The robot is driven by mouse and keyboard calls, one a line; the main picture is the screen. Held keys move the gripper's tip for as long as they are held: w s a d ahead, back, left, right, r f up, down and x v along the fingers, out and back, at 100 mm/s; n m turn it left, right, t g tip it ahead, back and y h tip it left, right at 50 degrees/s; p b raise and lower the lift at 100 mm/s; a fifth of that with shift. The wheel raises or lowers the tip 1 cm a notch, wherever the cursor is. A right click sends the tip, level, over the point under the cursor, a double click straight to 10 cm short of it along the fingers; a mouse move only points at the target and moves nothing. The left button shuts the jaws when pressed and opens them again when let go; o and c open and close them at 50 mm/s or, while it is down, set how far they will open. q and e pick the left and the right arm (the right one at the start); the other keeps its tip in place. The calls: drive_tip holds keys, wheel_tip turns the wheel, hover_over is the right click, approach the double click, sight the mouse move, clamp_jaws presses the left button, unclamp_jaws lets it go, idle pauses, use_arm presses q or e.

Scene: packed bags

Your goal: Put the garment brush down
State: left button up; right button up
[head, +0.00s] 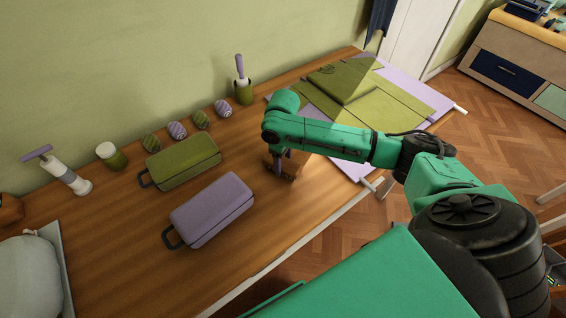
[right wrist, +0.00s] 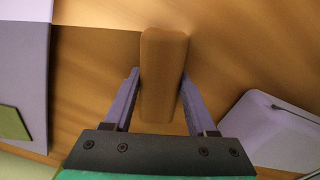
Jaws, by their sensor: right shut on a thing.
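The garment brush, a brown wooden block, is held between the two purple fingers of my right gripper (right wrist: 159,88). In the right wrist view the brush (right wrist: 163,65) stands lengthwise between the fingers. In the head view my right gripper (head: 279,164) points down over the wooden table (head: 130,270), right of the purple case. Part of the brush (head: 291,168) shows there, mostly hidden by the gripper. The brush is at or just above the tabletop; I cannot tell whether it touches. My left gripper is not in view.
A purple case (head: 212,210) and a green case (head: 182,162) lie left of the gripper. Several striped rolled items (head: 177,130) line the wall. A green folded garment (head: 375,100) lies on a lilac mat (head: 425,93) to the right. Bare wood lies in front of the gripper.

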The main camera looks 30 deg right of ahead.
sight(283, 162)
drive_tip(key=shift+w+f, duration=0.15)
drive_tip(key=shift+f, duration=0.15)
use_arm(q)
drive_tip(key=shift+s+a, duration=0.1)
use_arm(e)
drive_tip(key=shift+f, duration=0.1)
drive_tip(key=o, duration=1.3)
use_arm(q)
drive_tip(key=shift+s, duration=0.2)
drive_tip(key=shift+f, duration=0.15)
use_arm(e)
wheel_tip(283, 162, up, 12)
drive_tip(key=shift+r, duration=0.2)
drive_tip(key=shift+f, duration=0.1)
